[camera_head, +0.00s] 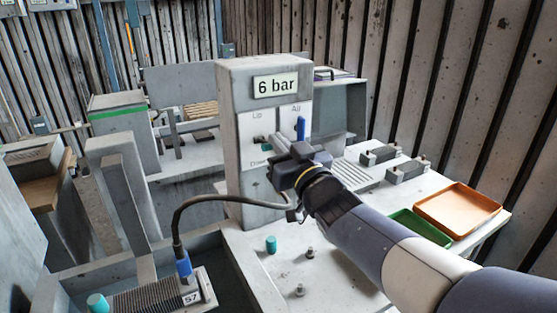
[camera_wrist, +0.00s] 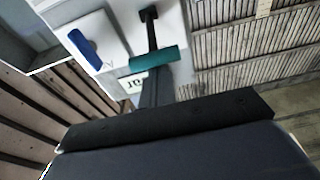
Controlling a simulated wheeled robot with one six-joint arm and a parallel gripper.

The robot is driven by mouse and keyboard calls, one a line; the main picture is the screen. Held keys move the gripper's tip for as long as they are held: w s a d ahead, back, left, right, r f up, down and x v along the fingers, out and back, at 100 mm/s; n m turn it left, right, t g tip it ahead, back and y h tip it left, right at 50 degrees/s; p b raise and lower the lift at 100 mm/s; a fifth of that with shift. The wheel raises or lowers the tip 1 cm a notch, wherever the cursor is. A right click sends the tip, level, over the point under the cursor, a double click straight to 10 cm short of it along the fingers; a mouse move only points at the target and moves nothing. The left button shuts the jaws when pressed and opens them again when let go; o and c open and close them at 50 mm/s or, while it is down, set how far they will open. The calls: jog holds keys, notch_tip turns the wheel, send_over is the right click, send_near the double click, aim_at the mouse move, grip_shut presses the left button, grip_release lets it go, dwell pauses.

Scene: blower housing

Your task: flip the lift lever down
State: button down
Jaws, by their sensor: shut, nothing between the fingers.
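In the wrist view the teal handle (camera_wrist: 155,59) lies crosswise on a dark stem. My gripper (camera_head: 274,166) is just in front of the panel, below and right of the lever, and partly hides it. In the wrist view my shut, empty fingers (camera_wrist: 155,84) point toward the teal handle and overlap its lower edge. I cannot tell whether they touch.
A blue lever (camera_head: 301,128) stands upright on the right panel, and shows in the wrist view (camera_wrist: 83,48). A "6 bar" sign (camera_head: 276,86) is above. A dark cable loops left of my gripper. Orange tray (camera_head: 457,208), green tray (camera_head: 415,227) and small pegs are on the table.

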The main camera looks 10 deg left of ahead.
notch_tip(320, 180, down, 8)
jog(key=t+y+b, duration=0.4)
jog(key=t+b, duration=0.2)
jog(key=b, duration=2.1)
jog(key=shift+f+y, duration=0.15)
jog(key=shift+y, duration=0.15)
jog(key=shift+w+a+f+b, duration=0.15)
jog(key=shift+w+f+b, duration=0.15)
jog(key=shift+b, duration=0.55)
jog(key=shift+s+f, duration=0.1)
jog(key=s+d+f+p, duration=0.1)
jog(key=s+d, duration=0.7)
jog(key=s, duration=0.3)
jog(key=shift+s+d+f, duration=0.15)
jog(key=shift+d+f, duration=0.15)
jog(key=shift+f, duration=0.1)
jog(key=shift+a, duration=0.1)
